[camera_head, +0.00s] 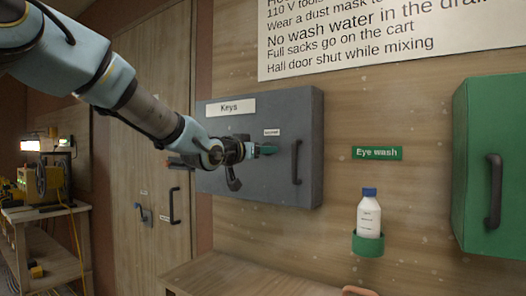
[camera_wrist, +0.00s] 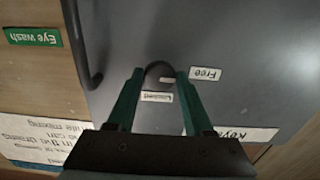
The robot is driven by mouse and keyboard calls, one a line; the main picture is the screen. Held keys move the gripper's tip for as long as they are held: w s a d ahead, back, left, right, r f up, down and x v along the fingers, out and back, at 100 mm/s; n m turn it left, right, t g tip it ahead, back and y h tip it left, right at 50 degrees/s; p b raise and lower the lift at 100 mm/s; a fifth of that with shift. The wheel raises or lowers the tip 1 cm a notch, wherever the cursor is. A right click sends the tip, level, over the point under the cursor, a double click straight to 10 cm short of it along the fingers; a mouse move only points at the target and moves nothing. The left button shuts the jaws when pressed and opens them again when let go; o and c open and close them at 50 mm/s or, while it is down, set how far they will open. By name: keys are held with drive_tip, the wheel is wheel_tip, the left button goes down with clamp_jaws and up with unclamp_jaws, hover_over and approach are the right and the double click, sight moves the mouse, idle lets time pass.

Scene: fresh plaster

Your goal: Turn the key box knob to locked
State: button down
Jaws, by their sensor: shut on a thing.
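The grey key box (camera_head: 305,120) hangs on the wooden wall in the head view, with a "Keys" plate at its upper left. My gripper (camera_head: 268,150) is at its front face, its green fingertips just below a small white label. In the wrist view, the dark round knob (camera_wrist: 159,70) sits between the green fingertips of my gripper (camera_wrist: 160,76), which is shut on it. A "Locked" label (camera_wrist: 157,97) lies just below the knob in that view, and a "Free" label (camera_wrist: 205,74) lies to its right. A small pale mark shows at the knob's lower right edge.
The box's dark handle (camera_head: 297,162) stands just right of my gripper. An eye wash bottle (camera_head: 369,217) sits in a green holder further right. A green cabinet (camera_head: 500,130) is at the far right. A wooden surface (camera_head: 240,278) lies below.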

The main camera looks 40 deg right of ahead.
drive_tip(key=shift+f+m+b, duration=0.1)
drive_tip(key=shift+m+b, duration=0.2)
drive_tip(key=shift+b, duration=0.1)
drive_tip(key=shift+w+m+b, duration=0.1)
drive_tip(key=shift+m+b, duration=5.2)
drive_tip(key=shift+m, duration=3.4)
drive_tip(key=shift+c, duration=1.6)
unclamp_jaws()
drive_tip(key=shift+r, duration=0.2)
